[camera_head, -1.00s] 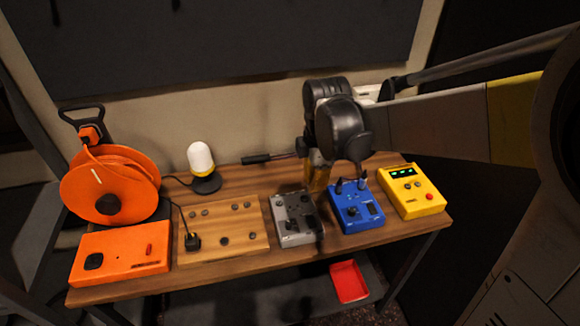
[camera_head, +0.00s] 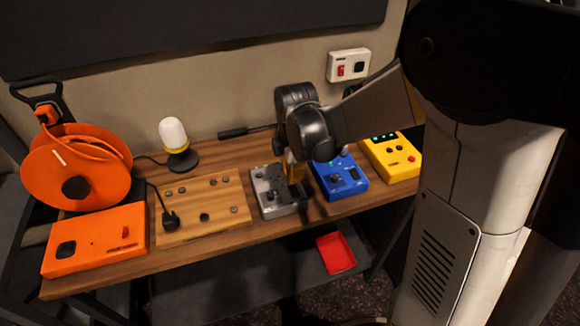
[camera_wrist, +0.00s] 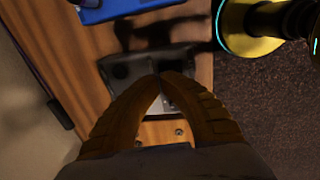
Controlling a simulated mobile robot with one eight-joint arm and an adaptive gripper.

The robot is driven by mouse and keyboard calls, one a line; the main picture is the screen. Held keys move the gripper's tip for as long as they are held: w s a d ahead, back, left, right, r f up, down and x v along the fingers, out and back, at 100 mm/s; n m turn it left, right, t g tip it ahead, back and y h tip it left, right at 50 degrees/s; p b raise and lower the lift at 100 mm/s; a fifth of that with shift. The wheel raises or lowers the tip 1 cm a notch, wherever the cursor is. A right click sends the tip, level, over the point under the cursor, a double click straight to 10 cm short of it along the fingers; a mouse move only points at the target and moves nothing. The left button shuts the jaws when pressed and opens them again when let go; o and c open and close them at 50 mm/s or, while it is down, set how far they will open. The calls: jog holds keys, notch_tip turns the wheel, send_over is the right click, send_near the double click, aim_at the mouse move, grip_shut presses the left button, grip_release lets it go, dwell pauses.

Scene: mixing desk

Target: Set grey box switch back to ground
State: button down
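The grey box (camera_head: 275,205) stands on the wooden table between the wooden board and the blue box. Dark knobs or switches sit on its top; which way its switch points is too small to tell. In the wrist view the grey box (camera_wrist: 132,68) lies under my fingers and is largely in shadow. My gripper (camera_wrist: 160,77) has its two fingertips together over the box, with nothing clearly seen between them. In the head view my gripper (camera_head: 293,178) points down at the right part of the box. Whether it touches the switch is hidden.
The blue box (camera_head: 340,182) stands close on the right, then the yellow box (camera_head: 391,155). The wooden board (camera_head: 225,210) with terminals is on the left, beside an orange box (camera_head: 95,240) and orange cable reel (camera_head: 75,175). A lamp (camera_head: 175,140) stands behind.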

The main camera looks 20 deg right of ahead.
aim_at(290, 186)
jog(key=shift+w+f+b, duration=0.15)
jog(key=shift+f+b, duration=0.3)
jog(key=shift+f, duration=0.95)
jog(key=shift+f, duration=0.1)
jog(key=shift+w+f+b, duration=0.1)
jog(key=shift+f+b, duration=0.3)
jog(key=shift+f, duration=0.1)
jog(key=shift+r, duration=0.3)
jog(key=shift+r+p, duration=0.7)
